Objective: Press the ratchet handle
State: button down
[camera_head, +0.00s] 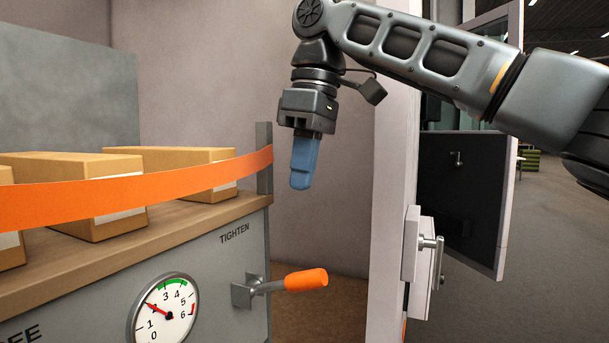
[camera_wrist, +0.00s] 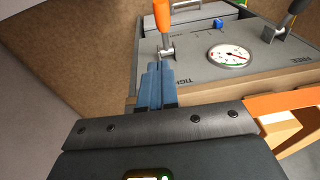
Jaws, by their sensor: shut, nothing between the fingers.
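The ratchet handle (camera_head: 305,280) has an orange grip on a grey shaft and bracket, below the word TIGHTEN on the grey panel. It points to the right, roughly level. It also shows in the wrist view (camera_wrist: 163,18), just beyond my fingertips. My gripper (camera_head: 301,184) points down with its blue fingers shut and empty. In the head view it appears above the handle and apart from it. In the wrist view the fingertips (camera_wrist: 158,68) overlap the view of the handle's base. The dial gauge (camera_head: 163,309) has its red needle between 1 and 3, below the green band.
An orange strap (camera_head: 130,198) runs over several cardboard boxes (camera_head: 90,222) on the wooden top to a grey post (camera_head: 264,157). A second, dark handle (camera_wrist: 293,8) stands by FREE in the wrist view. A white door edge with a latch (camera_head: 425,258) is at right.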

send_over(325, 283)
jog(key=w+a, duration=0.3)
jog(key=a, duration=0.1)
jog(key=f, duration=0.9)
jog(key=shift+d, duration=0.25)
jog(key=shift+s+d+f, duration=0.15)
jog(key=shift+s+f, duration=0.2)
jog(key=shift+f, duration=0.45)
jog(key=shift+s+d+f+y+b, duration=0.2)
jog(key=shift+d+f+y+b, duration=0.25)
jog(key=shift+d+f+y, duration=0.25)
jog(key=f+y+b, duration=0.1)
jog(key=d+f+t+y+b, duration=0.1)
jog(key=f+y, duration=0.1)
jog(key=d+f+t+y+b, duration=0.1)
jog(key=f, duration=0.1)
jog(key=shift+s, duration=0.4)
jog(key=shift+s+d+f+t+y+b, duration=0.15)
jog(key=shift+f+t+y+b, duration=0.35)
jog(key=shift+f+y+b, duration=1.05)
jog(key=shift+f, duration=0.2)
